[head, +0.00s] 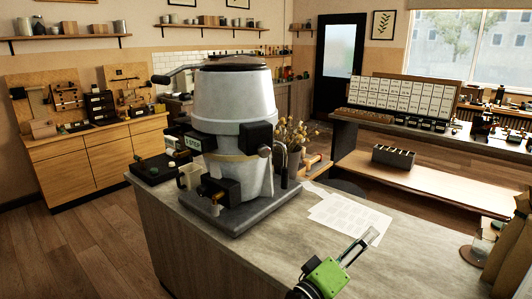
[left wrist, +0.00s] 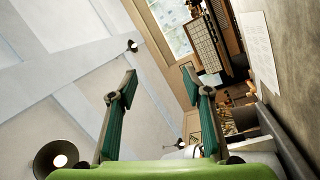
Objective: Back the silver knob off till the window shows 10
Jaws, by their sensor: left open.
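A large silver-grey drum machine (head: 232,95) stands on a dark base on the counter. A small grey knob (head: 265,151) shows on its right side, beside a black box. A small pale display (head: 193,143) sits on its left front; I cannot read its characters surely. My left gripper (head: 368,240), green with dark fingers, is over the counter's front right, apart from the machine. In the left wrist view its two fingers (left wrist: 158,88) stand wide apart with nothing between them. My right gripper is not in view.
White papers (head: 350,217) lie on the counter (head: 270,255) right of the machine. A vase of dried flowers (head: 293,145) stands close behind its right side. Brown bags (head: 508,245) stand at the right edge. The counter's front middle is clear.

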